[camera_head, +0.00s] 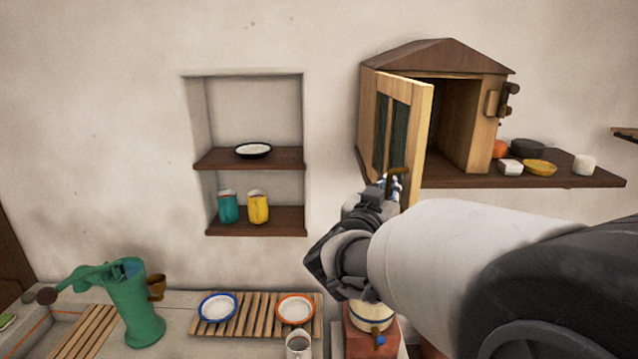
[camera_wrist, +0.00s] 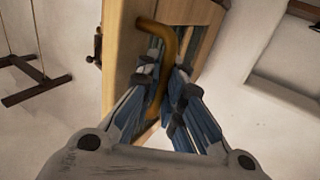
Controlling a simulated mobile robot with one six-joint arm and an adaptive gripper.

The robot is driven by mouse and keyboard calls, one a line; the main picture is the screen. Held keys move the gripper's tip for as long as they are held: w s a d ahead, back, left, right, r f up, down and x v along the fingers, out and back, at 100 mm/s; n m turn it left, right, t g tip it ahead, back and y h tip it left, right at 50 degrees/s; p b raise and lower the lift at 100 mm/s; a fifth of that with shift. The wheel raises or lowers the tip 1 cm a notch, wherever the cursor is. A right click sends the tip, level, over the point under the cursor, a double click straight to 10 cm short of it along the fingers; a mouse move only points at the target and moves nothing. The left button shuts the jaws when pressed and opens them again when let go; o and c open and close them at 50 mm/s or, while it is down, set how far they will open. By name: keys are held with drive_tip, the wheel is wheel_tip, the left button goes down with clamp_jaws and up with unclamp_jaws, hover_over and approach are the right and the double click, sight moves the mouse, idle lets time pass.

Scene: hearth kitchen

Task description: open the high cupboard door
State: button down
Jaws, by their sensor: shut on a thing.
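The high cupboard (camera_head: 435,57) is a small wooden cabinet with a pitched roof on a dark wall shelf. Its door (camera_head: 423,110) stands swung out from the front on the left side, and the dark inside shows. My gripper (camera_head: 393,184) is at the lower part of the door, shut on its curved brass-brown handle (camera_head: 398,171). In the wrist view the handle (camera_wrist: 163,30) runs down between the fingers of my gripper (camera_wrist: 170,95), with the door (camera_wrist: 125,75) just behind. My arm hides the area below the door in the head view.
The dark shelf (camera_head: 590,177) carries bowls, a white block and a white cup right of the cupboard. A wall niche (camera_head: 250,100) with a plate and two mugs lies to the left. Below are a green pump (camera_head: 138,305) and a slatted rack (camera_head: 256,303) with plates.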

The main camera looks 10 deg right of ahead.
drive_tip(key=shift+f, duration=0.25)
drive_tip(key=c, duration=2.2)
unclamp_jaws()
drive_tip(key=shift+o, duration=1)
drive_tip(key=shift+s+r, duration=0.2)
drive_tip(key=shift+s, duration=0.05)
drive_tip(key=shift+w, duration=0.1)
drive_tip(key=v, duration=1.2)
